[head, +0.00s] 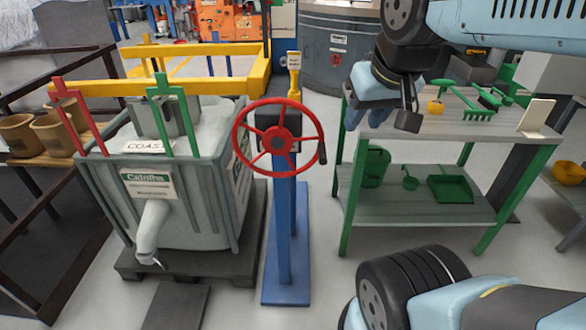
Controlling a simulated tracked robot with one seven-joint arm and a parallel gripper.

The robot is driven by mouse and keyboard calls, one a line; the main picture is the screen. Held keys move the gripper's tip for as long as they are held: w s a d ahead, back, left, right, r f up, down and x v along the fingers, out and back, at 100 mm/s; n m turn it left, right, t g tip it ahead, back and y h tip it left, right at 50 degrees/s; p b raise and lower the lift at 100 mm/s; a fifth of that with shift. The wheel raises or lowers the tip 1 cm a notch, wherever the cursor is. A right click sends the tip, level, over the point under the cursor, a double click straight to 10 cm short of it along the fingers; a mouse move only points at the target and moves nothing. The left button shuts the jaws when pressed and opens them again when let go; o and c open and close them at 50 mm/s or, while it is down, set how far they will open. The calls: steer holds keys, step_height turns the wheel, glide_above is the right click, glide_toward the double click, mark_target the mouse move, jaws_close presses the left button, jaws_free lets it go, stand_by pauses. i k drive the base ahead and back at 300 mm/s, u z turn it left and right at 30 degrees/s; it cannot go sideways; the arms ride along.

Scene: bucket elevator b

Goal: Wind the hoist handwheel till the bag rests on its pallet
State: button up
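The red handwheel (237,143) stands upright on a blue post (283,220) in the middle of the head view, with a dark crank handle (322,153) at its right rim.
A green-legged bench (345,215) with green tools stands at the right. A dark rack (30,215) with tan pots is at the far left. A flat dark plate (176,306) lies before the pallet. Floor shows between post and bench.

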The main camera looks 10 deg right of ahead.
mark_target(277, 140)
steer(key=z, duration=0.95)
steer(key=k, duration=2.1)
steer(key=u, duration=0.5)
steer(key=i, duration=1)
steer(key=z, duration=0.05)
